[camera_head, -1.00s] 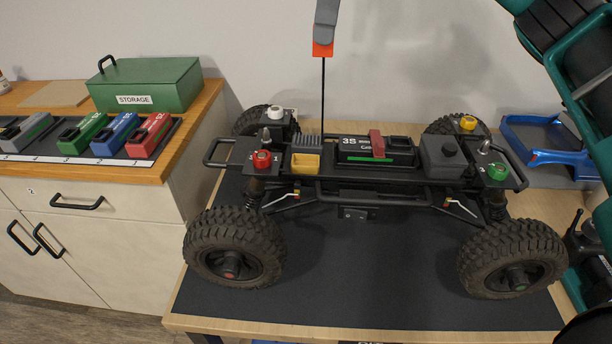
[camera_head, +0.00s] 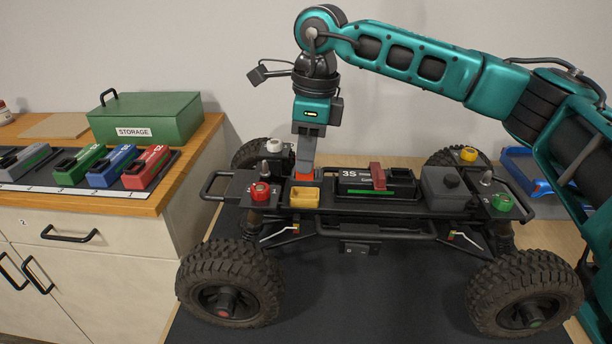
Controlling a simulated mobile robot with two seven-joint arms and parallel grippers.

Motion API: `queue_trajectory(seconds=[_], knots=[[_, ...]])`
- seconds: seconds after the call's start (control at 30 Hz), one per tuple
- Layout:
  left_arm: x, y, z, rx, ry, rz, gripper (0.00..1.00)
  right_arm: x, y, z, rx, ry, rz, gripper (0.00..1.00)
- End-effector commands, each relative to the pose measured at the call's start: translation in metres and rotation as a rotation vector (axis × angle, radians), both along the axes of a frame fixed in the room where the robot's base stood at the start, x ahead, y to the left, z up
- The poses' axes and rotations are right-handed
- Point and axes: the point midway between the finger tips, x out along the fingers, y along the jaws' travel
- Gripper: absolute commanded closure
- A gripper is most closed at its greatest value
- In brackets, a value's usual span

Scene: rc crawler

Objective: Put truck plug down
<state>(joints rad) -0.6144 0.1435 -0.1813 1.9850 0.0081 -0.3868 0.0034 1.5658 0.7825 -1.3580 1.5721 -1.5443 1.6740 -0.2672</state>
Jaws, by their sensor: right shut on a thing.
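My right gripper (camera_head: 306,160) reaches down from above onto the rear-left part of the RC truck (camera_head: 380,204). I cannot tell whether the plug touches the deck or the yellow block. The plug's lower part is hidden behind that block. The black battery (camera_head: 360,178) marked 3S, with a red strap (camera_head: 377,176), sits to the right of the plug. My left gripper is out of view.
The truck stands on a dark mat (camera_head: 340,300). Colored battery packs, including a blue one (camera_head: 113,165), lie on a dark tray on the left counter, before a green storage box (camera_head: 147,118). My right arm spans the upper right; a blue tray (camera_head: 520,165) is partly behind it.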

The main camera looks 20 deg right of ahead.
Motion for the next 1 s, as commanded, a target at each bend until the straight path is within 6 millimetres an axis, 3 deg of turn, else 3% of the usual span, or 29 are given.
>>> queue_trajectory(seconds=[0.33, 0.77, 0.8, 1.0], knots=[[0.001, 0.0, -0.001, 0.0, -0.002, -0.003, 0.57, -0.001, 0.0, -0.042, 0.0, 0.001, 0.001, 1.0], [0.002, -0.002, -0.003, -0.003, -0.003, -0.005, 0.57, 0.0, 0.0, -0.05, 0.0, 0.001, 0.001, 1.0], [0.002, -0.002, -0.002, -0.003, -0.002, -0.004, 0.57, 0.0, 0.0, -0.049, 0.0, 0.001, 0.001, 0.8], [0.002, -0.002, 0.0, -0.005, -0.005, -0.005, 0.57, 0.0, 0.0, -0.048, 0.0, 0.001, 0.001, 0.61]])
